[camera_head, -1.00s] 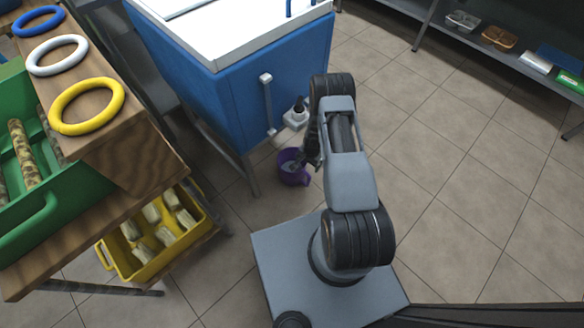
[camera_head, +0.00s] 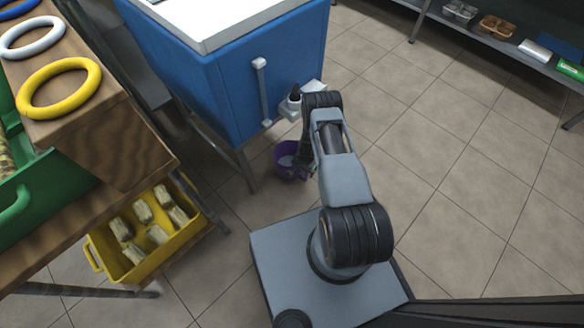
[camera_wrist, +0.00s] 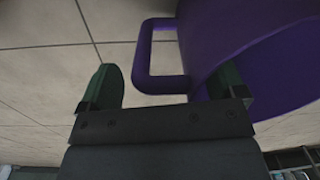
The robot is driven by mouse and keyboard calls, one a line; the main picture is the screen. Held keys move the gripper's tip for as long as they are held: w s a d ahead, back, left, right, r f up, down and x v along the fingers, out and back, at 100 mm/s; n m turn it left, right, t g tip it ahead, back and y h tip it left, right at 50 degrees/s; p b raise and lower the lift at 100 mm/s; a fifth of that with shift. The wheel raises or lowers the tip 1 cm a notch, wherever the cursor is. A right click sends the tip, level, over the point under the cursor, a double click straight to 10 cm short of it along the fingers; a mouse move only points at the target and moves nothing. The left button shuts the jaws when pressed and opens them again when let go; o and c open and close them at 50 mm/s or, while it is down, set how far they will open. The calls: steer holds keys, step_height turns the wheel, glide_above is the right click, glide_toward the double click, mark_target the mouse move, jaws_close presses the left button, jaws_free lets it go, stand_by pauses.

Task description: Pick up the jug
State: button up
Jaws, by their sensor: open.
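The purple jug (camera_head: 290,160) stands on the tiled floor by the blue cabinet's near corner, partly hidden by my arm in the head view. In the wrist view the jug (camera_wrist: 225,45) fills the upper right, with its square loop handle (camera_wrist: 142,55) toward the left. My gripper (camera_wrist: 168,90) is open. Whether the right finger touches the jug I cannot tell.
The blue cabinet (camera_head: 230,90) with a white top and a handle bar stands behind the jug. Open tiled floor lies to the right.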

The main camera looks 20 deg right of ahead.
steer(key=shift+f, duration=0.6)
steer(key=shift+c, duration=0.2)
steer(key=c, duration=1.4)
steer(key=shift+r, duration=0.1)
